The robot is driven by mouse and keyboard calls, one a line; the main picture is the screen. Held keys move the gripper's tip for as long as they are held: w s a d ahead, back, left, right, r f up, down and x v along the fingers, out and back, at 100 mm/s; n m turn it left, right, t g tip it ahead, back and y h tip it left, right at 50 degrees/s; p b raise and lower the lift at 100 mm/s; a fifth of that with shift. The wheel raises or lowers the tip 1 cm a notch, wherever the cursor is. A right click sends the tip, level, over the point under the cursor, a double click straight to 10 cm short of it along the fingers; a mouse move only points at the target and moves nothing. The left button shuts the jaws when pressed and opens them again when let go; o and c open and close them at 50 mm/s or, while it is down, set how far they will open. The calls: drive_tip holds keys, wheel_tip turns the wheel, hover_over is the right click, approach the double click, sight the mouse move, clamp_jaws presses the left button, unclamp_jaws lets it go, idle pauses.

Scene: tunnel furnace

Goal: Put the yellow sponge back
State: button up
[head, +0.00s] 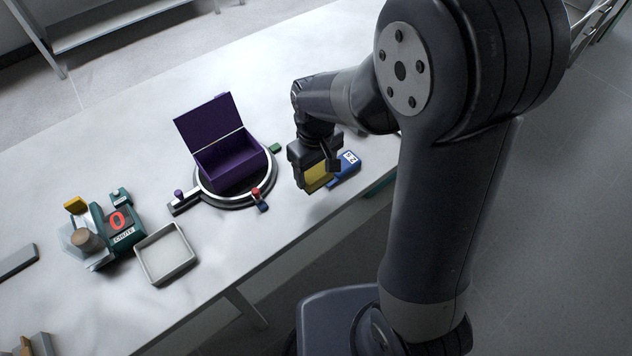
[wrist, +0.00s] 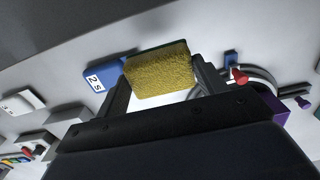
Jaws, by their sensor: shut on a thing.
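The yellow sponge (wrist: 160,72) is a rough-surfaced block between the two fingers of my gripper (wrist: 163,82) in the wrist view. In the head view the sponge (head: 318,177) shows below my gripper (head: 318,165), partly hidden by the fingers. My gripper is shut on it. A blue block with a white label (head: 346,168) is beside and behind the sponge near the table's front edge; it also shows in the wrist view (wrist: 104,76). I cannot tell whether the sponge touches the blue block or the table.
An open purple box (head: 228,160) stands on a round turntable (head: 206,196) with small coloured knobs. A small green block (head: 274,148) lies near the turntable. The back of the white table (head: 300,45) is clear.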

sight(315, 181)
drive_tip(key=shift+f, duration=2.4)
drive_tip(key=shift+f, duration=0.1)
drive_tip(key=shift+f+b, duration=0.4)
drive_tip(key=shift+f, duration=0.15)
drive_tip(key=o, duration=0.9)
drive_tip(key=shift+o, duration=0.2)
drive_tip(key=shift+r, duration=0.1)
drive_tip(key=shift+r+p, duration=0.6)
drive_tip(key=shift+p, duration=0.05)
wheel_tip(315, 181, up, 12)
drive_tip(key=shift+b, duration=0.35)
